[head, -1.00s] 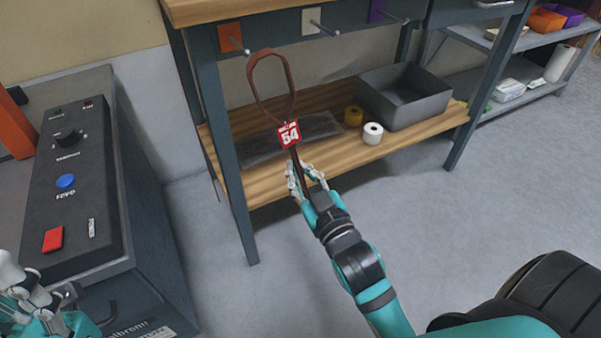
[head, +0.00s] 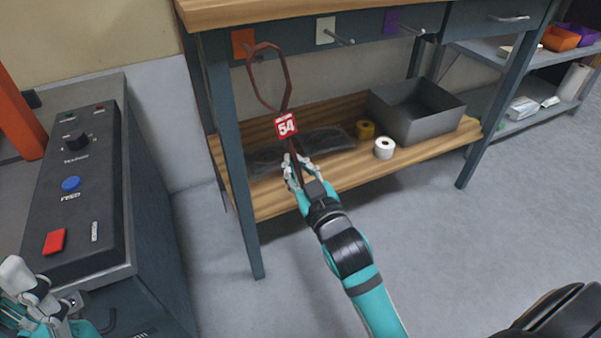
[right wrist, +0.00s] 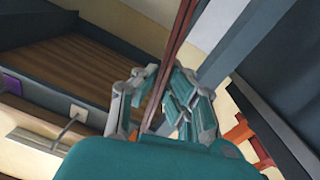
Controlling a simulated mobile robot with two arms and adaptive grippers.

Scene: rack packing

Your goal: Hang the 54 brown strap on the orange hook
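My right gripper (head: 298,170) is shut on the lower end of the brown strap (head: 289,90) and holds it upright in front of the bench. It also shows in the right wrist view (right wrist: 160,100), with the strap (right wrist: 178,45) running between its fingers. The red tag marked 54 (head: 286,126) sits below the strap's loop. The orange hook (head: 243,43) is on the bench's front rail. The loop's top overlaps the hook's right side in the head view; whether it is around the peg I cannot tell. My left gripper (head: 28,292) is at lower left, its fingers partly cut off.
White (head: 325,31) and purple (head: 392,20) hook plates are further right on the rail. The lower shelf (head: 275,208) holds a grey bin (head: 410,125), two tape rolls and a dark flat item. A control console (head: 75,190) stands left.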

